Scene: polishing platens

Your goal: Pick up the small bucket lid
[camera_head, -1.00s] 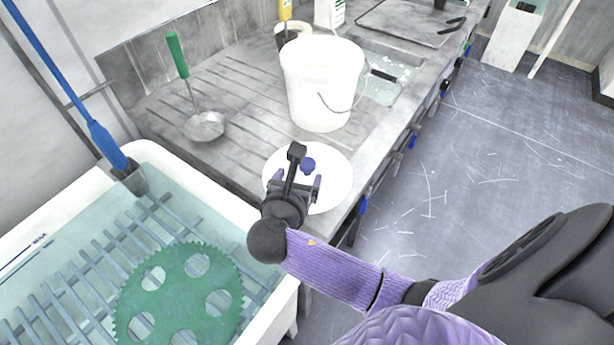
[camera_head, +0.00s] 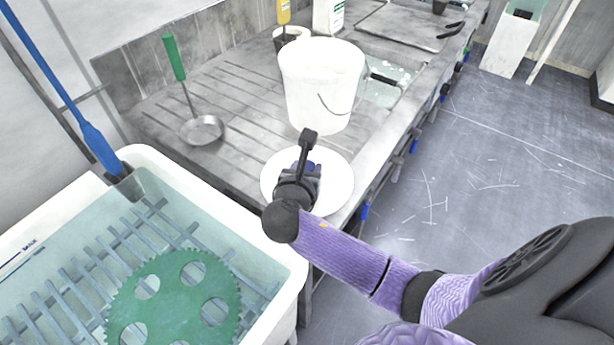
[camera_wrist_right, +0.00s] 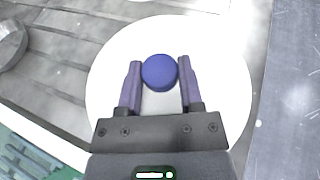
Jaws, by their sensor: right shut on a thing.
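The small bucket lid (camera_head: 338,186) is a round white disc on the grey counter, near its front edge. Its blue knob (camera_wrist_right: 159,72) stands in the middle of the disc in the right wrist view. My right gripper (camera_head: 307,168) is over the lid and hides part of it in the head view. In the right wrist view its purple fingers (camera_wrist_right: 160,66) are on either side of the knob, shut on it. The lid looks flat on the counter; I cannot tell any gap beneath it. My left gripper is not in view.
A white bucket (camera_head: 322,88) stands just behind the lid. A strainer with a green handle (camera_head: 203,129) lies to the left. A white tub (camera_head: 262,240) of liquid, holding a green toothed disc (camera_head: 175,300), is at the front left. Open floor lies to the right.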

